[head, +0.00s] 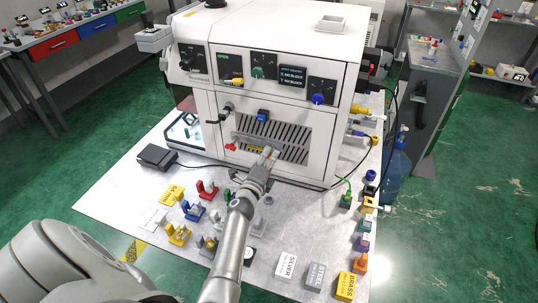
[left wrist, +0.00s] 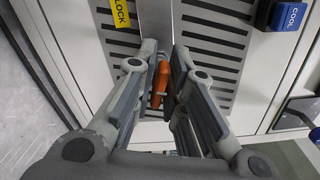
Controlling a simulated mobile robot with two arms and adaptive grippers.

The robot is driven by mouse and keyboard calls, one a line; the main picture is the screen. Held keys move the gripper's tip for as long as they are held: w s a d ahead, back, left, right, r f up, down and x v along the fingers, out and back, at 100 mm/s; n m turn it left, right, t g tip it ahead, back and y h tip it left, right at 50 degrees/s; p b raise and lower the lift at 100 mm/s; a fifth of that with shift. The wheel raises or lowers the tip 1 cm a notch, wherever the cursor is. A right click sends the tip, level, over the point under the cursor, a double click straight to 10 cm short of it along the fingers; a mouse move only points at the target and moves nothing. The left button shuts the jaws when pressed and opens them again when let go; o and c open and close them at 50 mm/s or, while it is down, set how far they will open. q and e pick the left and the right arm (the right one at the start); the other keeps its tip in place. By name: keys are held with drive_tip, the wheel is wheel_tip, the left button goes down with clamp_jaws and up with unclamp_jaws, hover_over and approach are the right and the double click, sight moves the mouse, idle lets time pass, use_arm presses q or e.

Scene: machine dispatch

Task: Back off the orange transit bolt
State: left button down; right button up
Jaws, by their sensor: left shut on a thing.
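The orange transit bolt (left wrist: 160,78) shows in the left wrist view between the two fingers of my left gripper (left wrist: 166,82), in front of the vented panel of the white machine (head: 262,137). The gripper's fingers are shut on it. In the head view my left gripper (head: 268,156) reaches up to the lower front of the machine, and the bolt is hidden there by the fingers. A yellow LOCK label (left wrist: 120,13) is on the panel beside the gripper. My right gripper is not in view.
A blue COOL block (left wrist: 287,15) sits on the machine's front. Several coloured fixtures (head: 207,190) stand on the grey bench mat (head: 120,198) below. SILVER (head: 286,266), STEEL (head: 315,276) and BRASS (head: 345,287) blocks stand at the front right. A black pedal box (head: 157,157) lies left.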

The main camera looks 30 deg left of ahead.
use_arm(q)
drive_tip(key=shift+r+n, duration=0.1)
drive_tip(key=shift+n, duration=0.5)
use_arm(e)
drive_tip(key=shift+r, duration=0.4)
use_arm(q)
drive_tip(key=shift+n+p, duration=0.75)
drive_tip(key=shift+n, duration=0.25)
drive_tip(key=shift+f, duration=0.2)
drive_tip(key=c, duration=1.4)
unclamp_jaws()
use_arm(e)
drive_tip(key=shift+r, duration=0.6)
